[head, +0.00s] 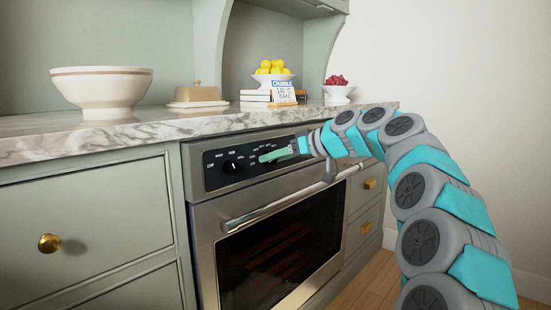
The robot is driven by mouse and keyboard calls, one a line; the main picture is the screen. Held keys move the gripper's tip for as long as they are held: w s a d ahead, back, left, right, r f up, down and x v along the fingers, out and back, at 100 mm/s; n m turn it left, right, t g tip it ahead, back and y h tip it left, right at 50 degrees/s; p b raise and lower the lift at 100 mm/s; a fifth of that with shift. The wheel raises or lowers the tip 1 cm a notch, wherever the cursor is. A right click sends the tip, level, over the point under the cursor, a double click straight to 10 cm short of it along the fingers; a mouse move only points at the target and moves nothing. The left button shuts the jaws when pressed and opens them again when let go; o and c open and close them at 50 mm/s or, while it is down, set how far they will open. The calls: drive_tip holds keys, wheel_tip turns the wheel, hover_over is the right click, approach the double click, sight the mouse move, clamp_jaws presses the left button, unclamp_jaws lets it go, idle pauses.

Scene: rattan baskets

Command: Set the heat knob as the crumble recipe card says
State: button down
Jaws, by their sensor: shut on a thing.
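The oven's dark control panel (215,177) is under the marble counter. A round black knob (230,167) shows on its left part, with small white labels around it that are too small to read surely. My gripper (265,157) is at the panel to the right of this knob, apart from it. It is shut at a spot with more white labels around it; what it holds is hidden behind the fingers, seemingly a second knob. The recipe card (285,91) stands on the counter, headed "CRUMBLE" in blue; its lower lines seem to end in "BAKE", the rest is unclear.
The oven handle (255,216) juts out below the panel. On the counter (60,143) stand a large white bowl (103,88), a butter dish (197,97), books (256,97), a bowl of lemons (272,68) and a bowl of red fruit (337,90). My arm comes in from the right.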

drive_tip(key=shift+r+p, duration=0.1)
drive_tip(key=shift+p, duration=0.3)
drive_tip(key=m+y+p, duration=0.2)
drive_tip(key=m+p, duration=0.2)
drive_tip(key=m+g+y+p, duration=0.1)
drive_tip(key=m+y+p, duration=0.1)
drive_tip(key=m+p, duration=0.2)
drive_tip(key=f+m+g+y+p, duration=0.1)
drive_tip(key=m+y+p, duration=0.2)
drive_tip(key=m, duration=0.3)
drive_tip(key=shift+w+d+p, duration=0.1)
drive_tip(key=shift+p, duration=0.5)
drive_tip(key=shift+c, duration=1.5)
unclamp_jaws()
